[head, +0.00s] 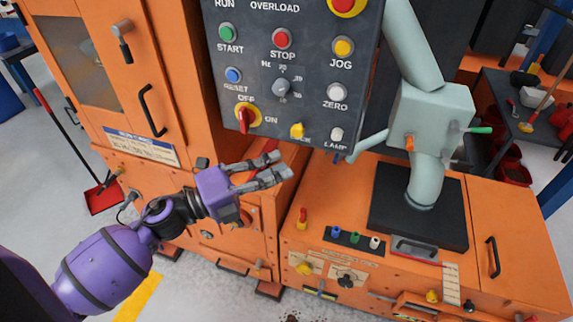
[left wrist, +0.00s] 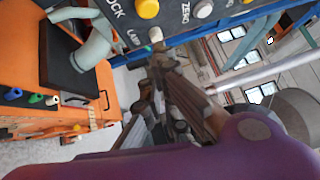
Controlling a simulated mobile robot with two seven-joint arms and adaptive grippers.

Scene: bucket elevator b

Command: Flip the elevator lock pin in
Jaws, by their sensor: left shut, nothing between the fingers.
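I cannot tell for certain which part is the elevator lock pin. A small yellow knob (head: 297,130) sits at the bottom of the grey control panel (head: 265,70). In the left wrist view a yellow knob (left wrist: 147,8) is beside lettering that reads "OCK". My left gripper (head: 282,168) is shut and empty, just below the panel's lower edge. Its fingers point right and appear apart from the knob. In the left wrist view the gripper (left wrist: 155,75) is near the white lamp knob (left wrist: 155,34). My right gripper is not in view.
A pale green column (head: 425,170) with a junction box rises from a black plate on the orange cabinet (head: 330,195). A red lever (head: 303,217) and several coloured knobs stand on the cabinet top. A red dustpan (head: 103,196) lies on the floor at left.

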